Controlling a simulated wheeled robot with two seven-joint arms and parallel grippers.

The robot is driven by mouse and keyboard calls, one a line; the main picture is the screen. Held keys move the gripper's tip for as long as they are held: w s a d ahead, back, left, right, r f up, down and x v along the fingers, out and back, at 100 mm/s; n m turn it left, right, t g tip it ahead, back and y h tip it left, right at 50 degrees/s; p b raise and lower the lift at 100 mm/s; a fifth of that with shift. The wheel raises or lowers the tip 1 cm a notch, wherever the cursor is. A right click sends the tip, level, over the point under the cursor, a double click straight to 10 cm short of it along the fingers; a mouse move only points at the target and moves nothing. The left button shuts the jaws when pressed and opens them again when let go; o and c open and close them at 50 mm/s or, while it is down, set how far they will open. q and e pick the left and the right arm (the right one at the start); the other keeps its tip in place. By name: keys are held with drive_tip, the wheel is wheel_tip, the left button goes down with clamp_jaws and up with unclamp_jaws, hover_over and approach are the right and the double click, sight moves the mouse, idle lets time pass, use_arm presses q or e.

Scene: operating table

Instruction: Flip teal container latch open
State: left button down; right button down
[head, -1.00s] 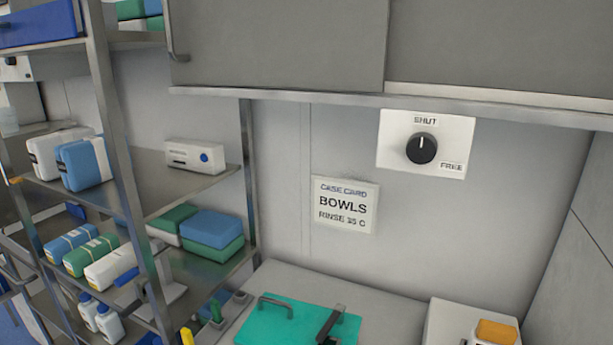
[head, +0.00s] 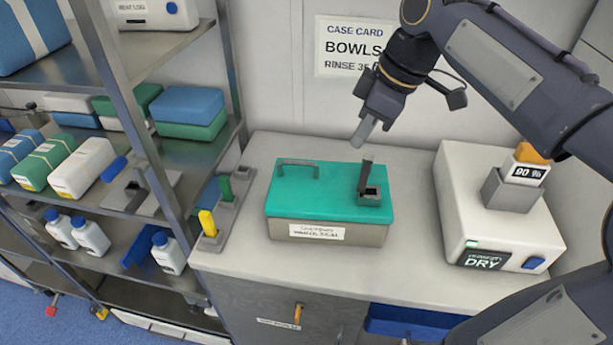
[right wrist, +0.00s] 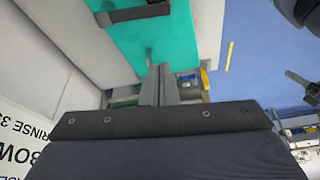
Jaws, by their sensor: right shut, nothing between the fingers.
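The teal-lidded container (head: 322,203) sits on the counter, with a grey body and a white label on its front. A dark latch (head: 366,178) stands upright from its block on the right part of the lid. A grey handle (head: 298,163) is at the lid's back left. My right gripper (head: 362,136) is shut and empty, pointing down just above and behind the latch, seemingly apart from it. In the right wrist view the shut fingers (right wrist: 158,84) point toward the teal lid (right wrist: 165,38); contact with the latch cannot be made out. My left gripper is not in view.
A white dryer unit (head: 500,215) stands on the counter to the right, with a grey holder and an orange-topped block on it. Metal shelves (head: 165,130) with packs and bottles stand at the left. A case card (head: 350,48) hangs on the wall behind.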

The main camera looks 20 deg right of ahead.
sight(360, 180)
drive_tip(key=x, duration=0.6)
drive_tip(key=b+x, duration=0.1)
drive_tip(key=x, duration=0.3)
drive_tip(key=shift+w+a+r, duration=0.1)
drive_tip(key=shift+w+a, duration=0.05)
drive_tip(key=shift+w, duration=0.15)
drive_tip(key=shift+s+d, duration=0.95)
drive_tip(key=shift+d, duration=0.3)
drive_tip(key=shift+s+d, duration=0.2)
drive_tip(key=shift+d, duration=0.1)
drive_tip(key=shift+s+d, duration=0.65)
drive_tip(key=shift+w+a, duration=0.1)
